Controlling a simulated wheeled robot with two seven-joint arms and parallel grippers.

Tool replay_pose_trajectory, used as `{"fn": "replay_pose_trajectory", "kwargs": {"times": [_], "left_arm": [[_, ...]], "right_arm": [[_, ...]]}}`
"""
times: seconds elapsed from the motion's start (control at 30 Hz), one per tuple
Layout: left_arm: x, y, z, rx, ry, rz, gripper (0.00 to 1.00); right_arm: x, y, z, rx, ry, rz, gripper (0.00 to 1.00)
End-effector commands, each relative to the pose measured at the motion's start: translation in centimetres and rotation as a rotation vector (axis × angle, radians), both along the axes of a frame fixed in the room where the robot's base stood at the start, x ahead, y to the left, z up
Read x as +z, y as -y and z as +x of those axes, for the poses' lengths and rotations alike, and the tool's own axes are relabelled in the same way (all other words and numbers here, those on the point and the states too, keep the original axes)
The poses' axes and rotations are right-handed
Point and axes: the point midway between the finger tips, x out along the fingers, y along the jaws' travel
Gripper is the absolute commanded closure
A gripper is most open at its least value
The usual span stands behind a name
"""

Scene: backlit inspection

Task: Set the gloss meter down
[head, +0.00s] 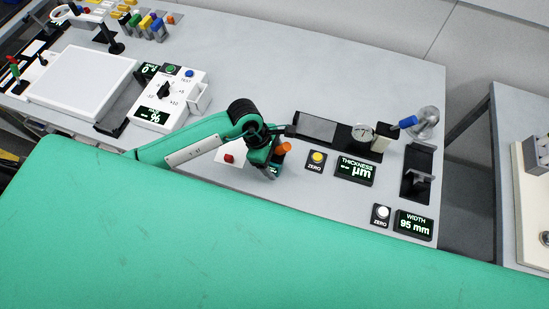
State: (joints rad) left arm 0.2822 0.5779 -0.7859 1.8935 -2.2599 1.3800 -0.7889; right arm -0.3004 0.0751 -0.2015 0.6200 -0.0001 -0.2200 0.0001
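My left gripper (268,166) points down over the grey bench, left of the thickness station. An orange-topped piece (283,149) shows right beside its fingers. I cannot tell whether the fingers are closed on it, as the wrist and fingers overlap there. No item is clearly marked as the gloss meter. A white box (183,91) with a black dial, a % display and a side handle stands left of my arm, apart from the gripper. My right gripper is not in view.
The thickness display (355,169), yellow zero button (317,158), dial gauge (362,135) and width display (414,224) lie to the right. A white plate (82,80) lies to the left. A green part of mine hides the near side. The bench's back middle is clear.

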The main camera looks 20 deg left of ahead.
Motion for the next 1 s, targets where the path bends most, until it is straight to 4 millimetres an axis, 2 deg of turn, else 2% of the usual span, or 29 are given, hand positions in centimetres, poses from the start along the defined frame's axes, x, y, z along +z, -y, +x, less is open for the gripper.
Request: {"fn": "replay_pose_trajectory", "kwargs": {"times": [0.23,0.27,0.37,0.7,0.83,1.0], "left_arm": [[0.5,0.0,0.0,0.0,-0.001,-0.001,0.27],[0.6,-0.2,0.1,-0.001,0.001,0.0,0.27],[2.1,-0.9,0.2,-0.001,0.005,0.001,0.27],[8.7,-3.6,0.2,-0.001,0.005,0.002,0.27],[10.4,-4.2,0.2,-0.001,0.001,0.0,0.27],[11.4,-4.6,0.2,0.0,0.0,0.0,0.27]], "right_arm": [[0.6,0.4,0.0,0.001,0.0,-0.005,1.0],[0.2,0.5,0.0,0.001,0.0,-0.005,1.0],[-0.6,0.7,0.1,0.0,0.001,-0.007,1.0],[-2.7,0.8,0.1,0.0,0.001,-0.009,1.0],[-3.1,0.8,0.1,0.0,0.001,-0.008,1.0],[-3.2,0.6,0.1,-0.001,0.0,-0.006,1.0]]}}
